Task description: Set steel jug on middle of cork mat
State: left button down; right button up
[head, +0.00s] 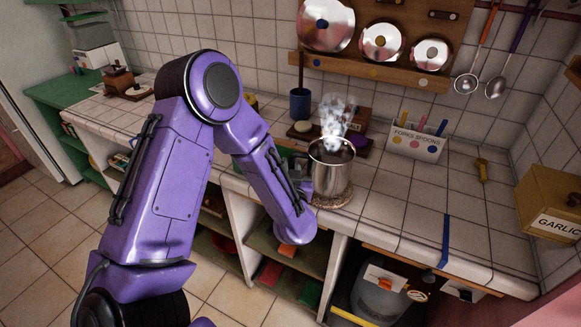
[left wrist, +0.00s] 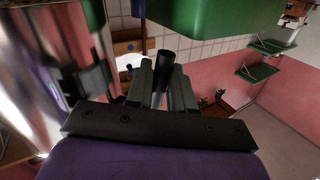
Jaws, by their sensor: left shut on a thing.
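The steel jug (head: 331,168) is upright, with pale steam above its open top. The round cork mat (head: 335,201) shows below the jug's base, near the front edge of the tiled counter. The jug looks about over the mat; I cannot tell whether its base touches it. My left gripper (head: 302,172) is at the jug's left side, shut on its handle, and partly hidden by my arm. In the left wrist view the fingers (left wrist: 163,82) close around a dark bar, and the jug's shiny wall (left wrist: 38,60) fills the left. My right gripper is not in view.
Behind the jug stand a blue pot (head: 300,104) and a wooden board with small items. A white forks and spoons box (head: 416,142) is to the right. A blue strip (head: 446,240) and a yellow-handled item (head: 482,170) lie on the right counter, which has free room between.

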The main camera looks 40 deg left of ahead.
pick_arm(q)
jog(key=shift+f, duration=0.35)
dwell(0.4)
jog(key=c, duration=0.9)
grip_release()
jog(key=shift+s+d+f+b, duration=0.1)
jog(key=shift+b, duration=0.2)
jog(key=b+v, duration=0.2)
jog(key=v, duration=0.8)
jog(key=shift+s+d, duration=0.15)
jog(key=shift+s, duration=0.05)
